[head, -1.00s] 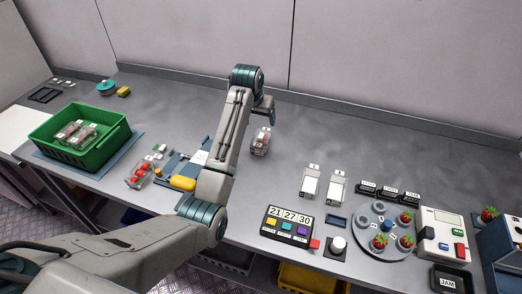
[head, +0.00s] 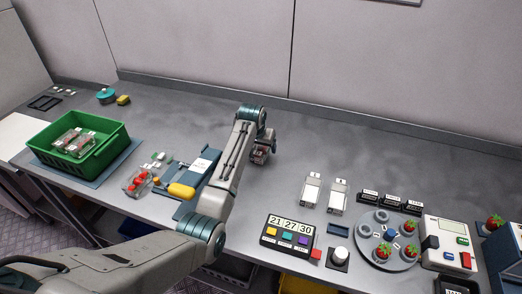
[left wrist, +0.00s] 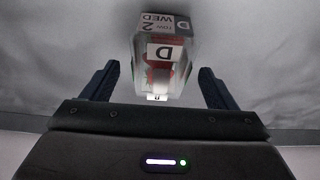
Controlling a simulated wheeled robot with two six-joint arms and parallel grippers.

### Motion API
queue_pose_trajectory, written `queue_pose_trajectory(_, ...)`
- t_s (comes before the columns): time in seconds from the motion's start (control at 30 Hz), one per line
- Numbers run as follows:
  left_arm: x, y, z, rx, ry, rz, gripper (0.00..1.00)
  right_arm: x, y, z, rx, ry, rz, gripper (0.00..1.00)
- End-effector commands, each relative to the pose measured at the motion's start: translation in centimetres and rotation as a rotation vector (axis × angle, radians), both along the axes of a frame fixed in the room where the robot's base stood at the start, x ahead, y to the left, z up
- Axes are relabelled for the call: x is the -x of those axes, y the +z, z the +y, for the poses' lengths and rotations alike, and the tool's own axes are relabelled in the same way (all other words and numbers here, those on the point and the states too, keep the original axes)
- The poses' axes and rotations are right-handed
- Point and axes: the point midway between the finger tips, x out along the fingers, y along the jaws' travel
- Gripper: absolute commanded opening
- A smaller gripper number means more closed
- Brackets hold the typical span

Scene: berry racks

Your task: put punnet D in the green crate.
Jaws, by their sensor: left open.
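Punnet D (head: 259,157) is a small clear box with red berries and a white top label, standing on the grey bench. In the left wrist view, punnet D (left wrist: 163,52) shows its "D" and "WED 2" labels. My left gripper (head: 264,143) is above the punnet and partly hides it. In the left wrist view the left gripper (left wrist: 160,72) is open, one finger each side of the punnet, with gaps showing. The green crate (head: 100,155) stands at the left on a blue mat, with filled punnets (head: 74,141) inside. My right gripper is out of view.
Between crate and arm lie a punnet with red berries (head: 138,182), a yellow-handled tool (head: 180,190) and a blue board (head: 207,158). The bench behind the arm is clear.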

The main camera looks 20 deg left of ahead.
Motion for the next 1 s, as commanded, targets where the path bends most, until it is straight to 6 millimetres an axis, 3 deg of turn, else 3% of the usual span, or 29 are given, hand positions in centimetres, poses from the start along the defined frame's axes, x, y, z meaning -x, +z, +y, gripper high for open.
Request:
queue_pose_trajectory(0.03, -0.2, -0.3, 0.1, 0.0, 0.0, 0.004, 0.8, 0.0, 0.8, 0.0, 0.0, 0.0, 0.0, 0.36)
queue_pose_trajectory(0.23, -1.0, -2.3, 0.0, 0.0, 0.0, 0.001, 0.8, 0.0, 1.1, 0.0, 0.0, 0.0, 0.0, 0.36)
queue_pose_trajectory(0.5, -1.1, -2.7, 0.0, 0.0, 0.0, -0.001, 0.8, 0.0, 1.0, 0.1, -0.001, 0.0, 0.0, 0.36)
queue_pose_trajectory(0.53, -1.1, -2.7, 0.0, 0.0, 0.0, -0.001, 0.78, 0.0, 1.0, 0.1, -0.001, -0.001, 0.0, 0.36)
queue_pose_trajectory(0.8, -1.1, -2.6, 0.0, 0.0, 0.0, -0.001, 0.28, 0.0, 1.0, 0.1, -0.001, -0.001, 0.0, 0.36)
queue_pose_trajectory(1.0, -1.1, -2.6, 0.0, 0.0, 0.0, -0.002, 0.24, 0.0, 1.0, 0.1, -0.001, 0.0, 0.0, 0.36)
